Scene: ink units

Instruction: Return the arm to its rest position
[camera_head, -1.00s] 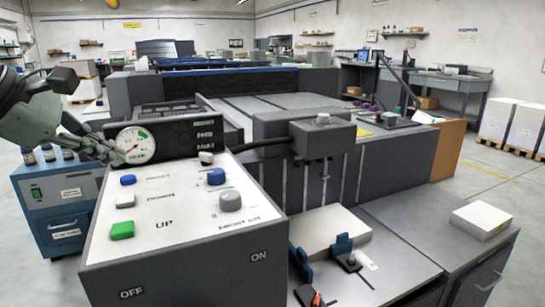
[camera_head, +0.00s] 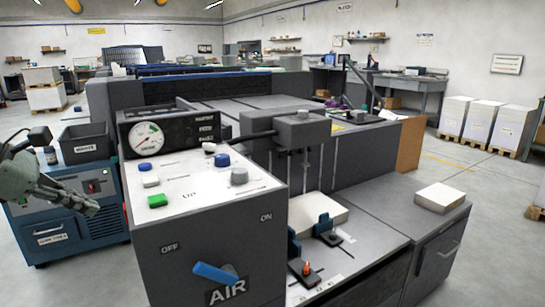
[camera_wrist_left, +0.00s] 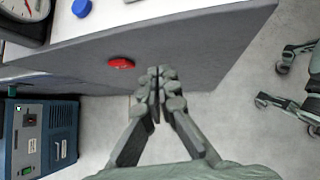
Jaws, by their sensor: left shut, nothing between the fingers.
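My left gripper (camera_head: 78,203) is at the left edge of the head view, in the air in front of the blue cabinet and left of the control box. In the left wrist view the left gripper (camera_wrist_left: 157,88) has its fingers together with nothing between them. It is apart from the control box (camera_head: 210,240), whose top carries white, blue, green and grey buttons. A blue AIR lever (camera_head: 216,274) sits on the box's front face. A red button (camera_wrist_left: 121,63) shows on the box's side in the left wrist view. My right gripper is not in view.
The blue cabinet (camera_head: 62,232) stands left of the box, with a dark bin (camera_head: 87,143) on it. The large press (camera_head: 240,95) fills the middle. A paper stack (camera_head: 440,197) lies on the right bench. Open floor lies at the right and below my left gripper.

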